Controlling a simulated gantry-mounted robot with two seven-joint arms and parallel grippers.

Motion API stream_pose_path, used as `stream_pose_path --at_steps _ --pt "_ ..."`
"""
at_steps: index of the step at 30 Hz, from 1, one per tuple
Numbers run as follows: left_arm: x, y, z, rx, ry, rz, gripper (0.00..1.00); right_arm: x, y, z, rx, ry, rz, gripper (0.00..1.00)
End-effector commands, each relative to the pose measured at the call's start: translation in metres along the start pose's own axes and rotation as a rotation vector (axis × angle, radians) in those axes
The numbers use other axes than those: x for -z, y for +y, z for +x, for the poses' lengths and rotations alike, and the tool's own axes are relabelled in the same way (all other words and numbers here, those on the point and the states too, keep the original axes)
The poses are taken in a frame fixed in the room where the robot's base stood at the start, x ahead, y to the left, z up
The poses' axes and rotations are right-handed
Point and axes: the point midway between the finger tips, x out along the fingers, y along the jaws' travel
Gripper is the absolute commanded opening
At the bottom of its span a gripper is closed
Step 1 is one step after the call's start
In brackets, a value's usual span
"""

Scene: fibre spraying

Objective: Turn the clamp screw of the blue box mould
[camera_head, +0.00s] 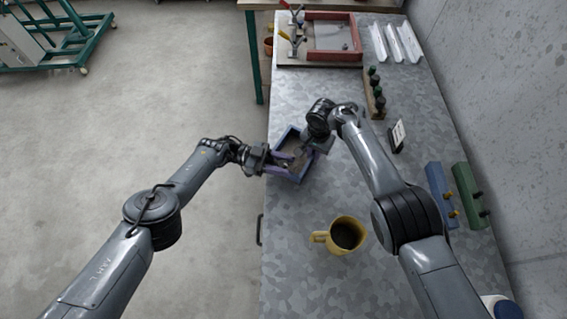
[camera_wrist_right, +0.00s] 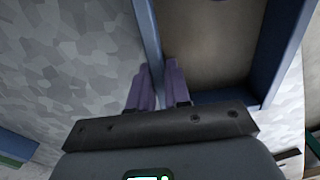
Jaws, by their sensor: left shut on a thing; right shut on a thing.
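The blue box mould (camera_head: 279,142) is an open box with a grey-brown inside, at the left edge of the metal table. My left gripper (camera_head: 291,166) reaches in from the left, its purple fingers over the mould's near-left side. It is shut on the mould, though the exact part it holds is hard to tell. My right gripper (camera_head: 318,146) is at the mould's right side. In the right wrist view its two purple fingers (camera_wrist_right: 157,68) are shut around the mould's thin blue wall (camera_wrist_right: 148,30). I cannot make out a clamp screw; the arms cover parts of the mould.
A yellow jug (camera_head: 346,234) with dark contents stands nearer on the table. A blue bar (camera_head: 439,188) and a green bar (camera_head: 468,190) with knobs lie at the right. A small sign (camera_head: 398,136) and a red-framed mould (camera_head: 334,54) stand farther back. Bare table lies around the jug.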

Motion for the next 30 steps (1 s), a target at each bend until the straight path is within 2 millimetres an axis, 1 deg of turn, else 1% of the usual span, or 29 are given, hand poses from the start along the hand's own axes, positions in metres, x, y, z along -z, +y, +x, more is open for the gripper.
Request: stream_pose_path --at_steps 10,11,12,15,25,30 --pt "0.0031 -0.0006 0.0003 -0.005 0.004 0.004 0.09 0.0012 0.0013 -0.0003 -0.002 0.001 0.004 0.0" --pt "0.0033 -0.0006 0.0003 -0.005 0.004 0.005 0.41 0.0013 0.0015 -0.0002 -0.002 0.001 0.004 0.0" --pt "0.0034 -0.0006 0.0003 -0.005 0.005 0.005 0.47 0.0014 0.0017 -0.0002 -0.002 0.001 0.004 0.0" --pt "0.0032 -0.0006 0.0001 -0.005 0.004 0.004 0.59 0.0014 0.0018 -0.0001 -0.003 0.001 0.004 0.0" --pt "0.0033 -0.0007 -0.0003 -0.003 0.003 0.003 0.59 0.0013 0.0018 -0.0001 -0.003 0.001 0.004 0.0" --pt "0.01 -0.0019 -0.0007 -0.001 0.007 0.003 0.59 0.0013 0.0018 -0.0001 -0.003 0.001 0.003 0.0"
